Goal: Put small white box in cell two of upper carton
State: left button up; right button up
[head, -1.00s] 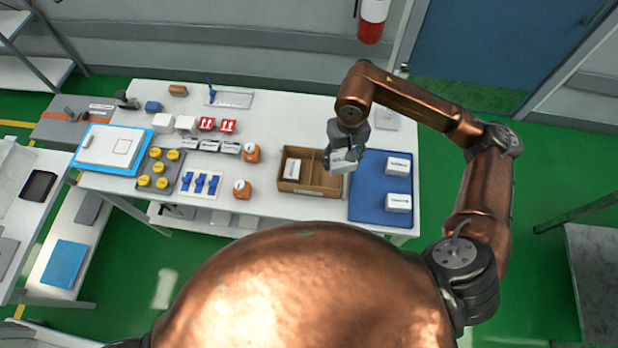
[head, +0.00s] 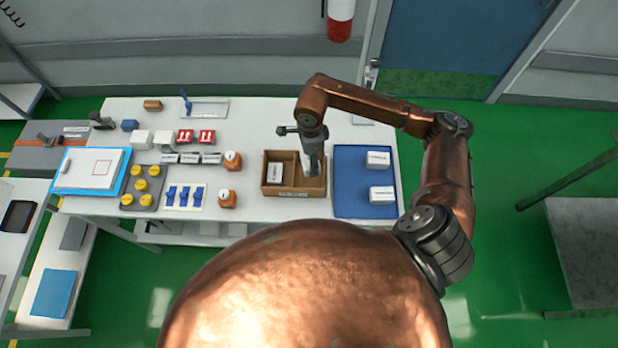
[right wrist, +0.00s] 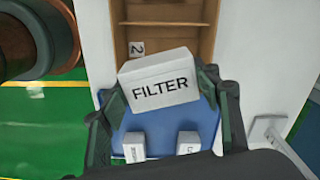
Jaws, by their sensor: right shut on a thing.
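A small white box marked FILTER (right wrist: 160,82) is held between the fingers of my right gripper (head: 312,168), which is shut on it. In the head view the gripper points down over the right cell of an open brown carton (head: 290,192), and the box is mostly hidden there. The carton's left cell holds another white box (head: 274,173). In the right wrist view the carton (right wrist: 208,30) shows behind the held box, with a label "2" (right wrist: 137,47) inside it. I cannot tell whether the box touches the carton. My left gripper is not in view.
A blue mat (head: 350,206) right of the carton bears two white boxes (head: 378,159) (head: 381,193). Left of the carton are orange-and-white containers (head: 228,199), yellow-topped items (head: 140,185) on a grey tray and blue clips (head: 184,195). The table's back middle is fairly clear.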

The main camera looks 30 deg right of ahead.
jog(key=shift+d+f+m, duration=0.4)
jog(key=shift+f+m, duration=0.15)
jog(key=shift+m, duration=0.65)
jog(key=shift+f+m, duration=0.3)
jog(key=shift+f, duration=0.05)
send_over(312, 179)
notch_tip(312, 179, down, 5)
jog(key=shift+f+p, duration=0.1)
jog(key=shift+p, duration=0.25)
notch_tip(312, 179, down, 4)
jog(key=shift+f, duration=0.15)
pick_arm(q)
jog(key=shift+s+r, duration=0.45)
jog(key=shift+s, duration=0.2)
pick_arm(e)
jog(key=shift+d, duration=0.1)
jog(key=shift+f, duration=0.15)
jog(key=o, duration=0.9)
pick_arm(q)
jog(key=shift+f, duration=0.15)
pick_arm(e)
jog(key=shift+o, duration=0.2)
